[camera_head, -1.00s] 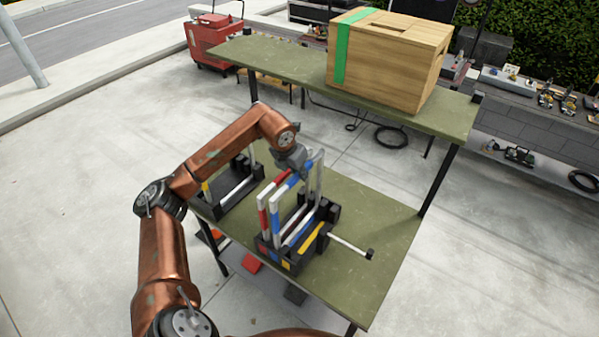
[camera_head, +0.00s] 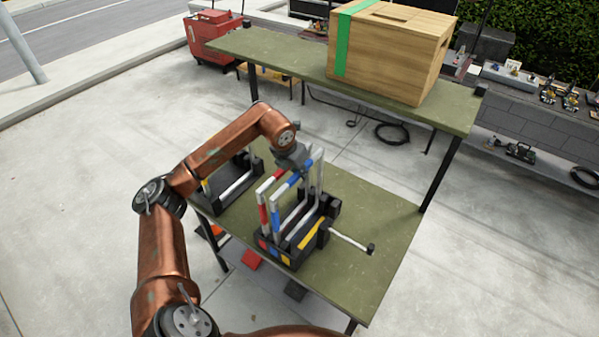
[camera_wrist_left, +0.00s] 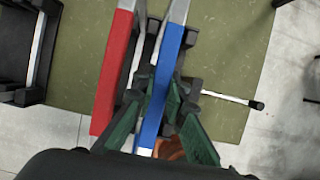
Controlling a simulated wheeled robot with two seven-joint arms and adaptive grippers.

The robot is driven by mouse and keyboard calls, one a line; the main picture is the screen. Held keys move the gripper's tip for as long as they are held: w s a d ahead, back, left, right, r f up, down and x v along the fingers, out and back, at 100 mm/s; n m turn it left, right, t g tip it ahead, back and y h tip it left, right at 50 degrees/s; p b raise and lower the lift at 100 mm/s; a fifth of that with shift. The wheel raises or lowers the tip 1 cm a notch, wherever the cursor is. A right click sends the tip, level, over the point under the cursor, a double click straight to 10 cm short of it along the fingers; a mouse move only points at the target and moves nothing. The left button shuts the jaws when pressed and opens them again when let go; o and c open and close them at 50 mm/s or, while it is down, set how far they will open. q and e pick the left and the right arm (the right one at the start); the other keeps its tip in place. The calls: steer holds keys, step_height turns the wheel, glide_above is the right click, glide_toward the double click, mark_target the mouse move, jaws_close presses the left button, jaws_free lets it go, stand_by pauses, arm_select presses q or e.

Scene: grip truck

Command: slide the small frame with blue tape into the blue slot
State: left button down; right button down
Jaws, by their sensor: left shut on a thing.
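The small frame with blue tape (camera_head: 277,217) stands upright at the rack, beside a frame with red tape (camera_head: 263,212). My left gripper (camera_head: 301,173) is shut on the blue-taped frame's upper bar. In the left wrist view, the blue bar (camera_wrist_left: 167,75) runs between my green finger pads, with the red bar (camera_wrist_left: 114,75) to its left. The black rack (camera_head: 292,262) has red, blue and yellow marks on its front; the blue slot mark (camera_head: 274,251) is near the frame's lower end. I cannot tell how deep the frame sits. My right gripper is out of view.
A yellow-marked piece (camera_head: 312,234) lies low on the rack's right side. A rod (camera_head: 350,243) sticks out to the right. Another black rack (camera_head: 228,188) stands left on the green table (camera_head: 370,210). A wooden box (camera_head: 395,55) sits on the rear table.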

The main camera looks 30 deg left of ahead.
arm_select(q)
steer(key=c, duration=1.9)
jaws_free()
steer(key=shift+f, duration=0.1)
